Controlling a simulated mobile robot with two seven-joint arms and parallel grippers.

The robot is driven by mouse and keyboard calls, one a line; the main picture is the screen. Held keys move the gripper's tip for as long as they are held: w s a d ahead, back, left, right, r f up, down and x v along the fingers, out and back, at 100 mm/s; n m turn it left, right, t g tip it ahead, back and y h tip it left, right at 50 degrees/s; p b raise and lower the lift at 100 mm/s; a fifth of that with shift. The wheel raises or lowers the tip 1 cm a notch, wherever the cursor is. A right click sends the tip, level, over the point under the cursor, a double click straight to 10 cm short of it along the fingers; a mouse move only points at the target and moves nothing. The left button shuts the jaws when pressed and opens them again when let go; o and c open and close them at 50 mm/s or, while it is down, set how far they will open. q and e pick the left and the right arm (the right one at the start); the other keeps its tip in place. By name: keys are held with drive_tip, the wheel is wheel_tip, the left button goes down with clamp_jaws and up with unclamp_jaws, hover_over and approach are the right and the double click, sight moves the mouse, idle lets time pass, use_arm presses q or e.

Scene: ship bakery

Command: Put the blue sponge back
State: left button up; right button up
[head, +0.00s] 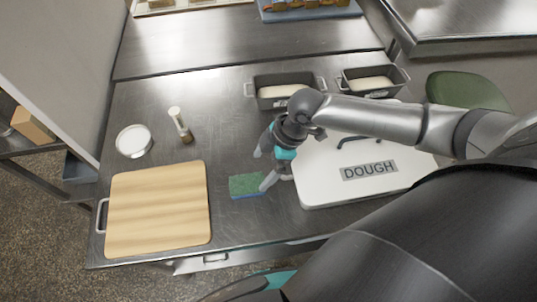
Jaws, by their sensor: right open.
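The blue sponge (245,186) has a green top and a blue lower edge. It lies flat on the steel table between the wooden board and the white DOUGH box. My right gripper (264,170) is just above the sponge's right end, with its fingers pointing down and left. It is open, with one finger by the sponge's right end and the other farther back. I cannot tell whether a finger touches the sponge. My left gripper is not in view.
The wooden board (158,210) lies to the left. Behind it are a round white dish (133,141) and a small shaker (180,125). The lidded DOUGH box (335,190) stands right of the sponge. Two loaf tins (258,90) (372,82) stand behind. The table's middle left is clear.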

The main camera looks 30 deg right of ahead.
drive_tip(key=shift+v, duration=1.9)
